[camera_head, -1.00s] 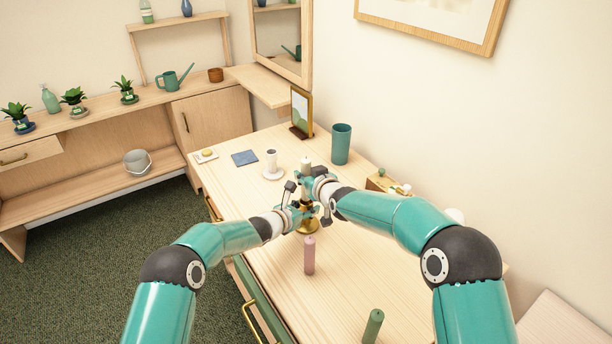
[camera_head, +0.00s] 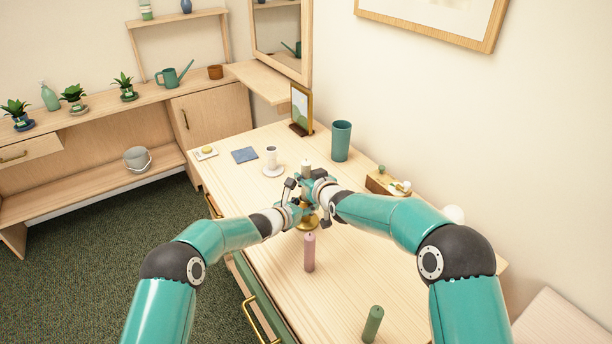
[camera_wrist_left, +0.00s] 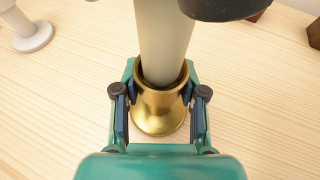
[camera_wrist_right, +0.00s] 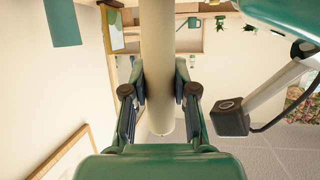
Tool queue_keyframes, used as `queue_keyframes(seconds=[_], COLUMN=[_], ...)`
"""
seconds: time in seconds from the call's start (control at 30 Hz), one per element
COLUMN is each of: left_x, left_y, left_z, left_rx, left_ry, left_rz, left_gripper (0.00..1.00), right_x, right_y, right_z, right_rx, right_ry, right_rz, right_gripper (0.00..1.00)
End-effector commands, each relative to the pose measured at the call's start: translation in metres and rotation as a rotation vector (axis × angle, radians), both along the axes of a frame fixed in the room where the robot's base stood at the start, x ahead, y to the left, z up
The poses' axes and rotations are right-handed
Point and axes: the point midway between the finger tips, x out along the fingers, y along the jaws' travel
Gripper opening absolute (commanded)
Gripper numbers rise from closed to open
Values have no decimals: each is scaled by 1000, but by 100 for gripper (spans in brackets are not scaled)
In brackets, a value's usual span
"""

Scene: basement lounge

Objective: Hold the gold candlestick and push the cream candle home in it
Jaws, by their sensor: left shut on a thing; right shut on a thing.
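The gold candlestick (camera_head: 308,224) stands on the wooden tabletop, mostly hidden by my grippers. My left gripper (camera_head: 295,210) is shut around its neck; in the left wrist view the fingers (camera_wrist_left: 160,108) flank the gold cup (camera_wrist_left: 160,98). The cream candle (camera_head: 307,164) is upright above the candlestick. In the left wrist view the candle's lower end (camera_wrist_left: 163,50) is inside the cup's rim; how deep it sits is hidden. My right gripper (camera_head: 318,189) is shut on the candle; the right wrist view shows its fingers (camera_wrist_right: 160,100) either side of the candle (camera_wrist_right: 158,50).
A pink candle (camera_head: 309,253) stands just in front of the candlestick and a green candle (camera_head: 373,324) nearer the front. Behind are a white candle holder (camera_head: 272,163), a teal cup (camera_head: 341,141) and a picture frame (camera_head: 301,108). A wooden box (camera_head: 380,184) stands right.

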Motion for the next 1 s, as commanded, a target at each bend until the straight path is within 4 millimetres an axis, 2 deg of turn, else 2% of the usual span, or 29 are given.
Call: queue_keyframes(seconds=[0.77, 0.8, 0.93, 1.0], left_x=[0, 0, 0, 0], left_y=[0, 0, 0, 0], left_z=[0, 0, 0, 0], left_rx=[0, 0, 0, 0], left_ry=[0, 0, 0, 0], left_rz=[0, 0, 0, 0], left_gripper=[2, 2, 2, 2], right_x=[0, 0, 0, 0], right_y=[0, 0, 0, 0], right_z=[-19, -19, -19, -19], right_rx=[-1, 0, -1, -1], right_ry=[0, -1, 0, 0], right_rz=[0, 0, 0, 0], right_gripper=[0, 34, 55, 56])
